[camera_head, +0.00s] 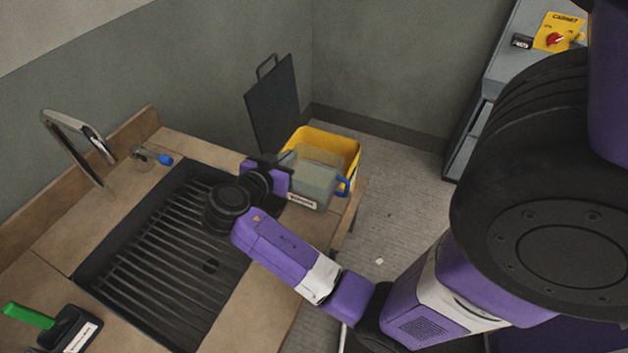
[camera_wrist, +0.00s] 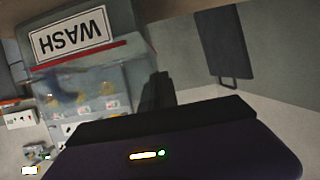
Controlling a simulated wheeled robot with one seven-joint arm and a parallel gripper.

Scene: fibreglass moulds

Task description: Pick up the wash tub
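A translucent grey-green tub (camera_head: 312,182) with a blue part on its right side stands at the far right corner of the counter in the head view. A small white label shows low on its near side. In the wrist view, a white WASH label (camera_wrist: 72,36) appears upside down at upper left, above a red strip and a clear container (camera_wrist: 85,85). My gripper (camera_head: 284,178) is at the left side of the tub, its fingers mostly hidden there. The wrist view shows a dark finger shape beside the container. Contact and finger opening cannot be made out.
A yellow bin (camera_head: 345,145) stands behind the tub. A black slatted sink grate (camera_head: 165,260) fills the counter's middle, with a tap (camera_head: 80,135) at left. A dark folding board (camera_head: 272,105) leans on the wall.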

